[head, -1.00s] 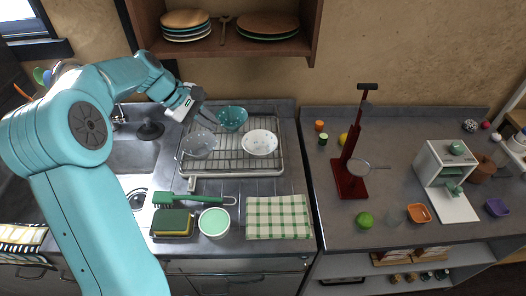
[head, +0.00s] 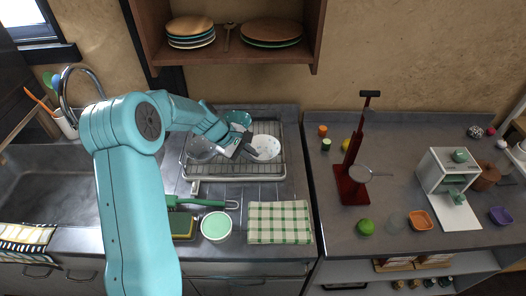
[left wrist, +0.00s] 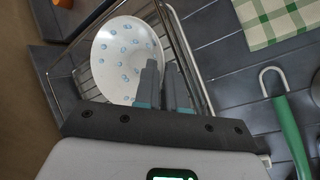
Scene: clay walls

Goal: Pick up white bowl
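The white bowl (head: 266,147) with blue spots sits in the dish rack (head: 235,178), at its right side. In the left wrist view, the bowl (left wrist: 112,58) lies on the rack's wires, and my two fingers cover part of its rim. My left gripper (head: 248,153) is at the bowl's left rim in the head view. Its fingertips (left wrist: 161,66) are close together with a narrow gap. I cannot tell whether the rim is between them or they touch it. My right gripper is not in view.
A grey bowl (head: 199,149) and a teal bowl (head: 238,118) share the rack. A mint bowl (head: 216,226), green brush (head: 205,202), sponge (head: 181,225) and checked cloth (head: 279,222) lie in front. A wooden shelf (head: 228,57) with plates hangs above.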

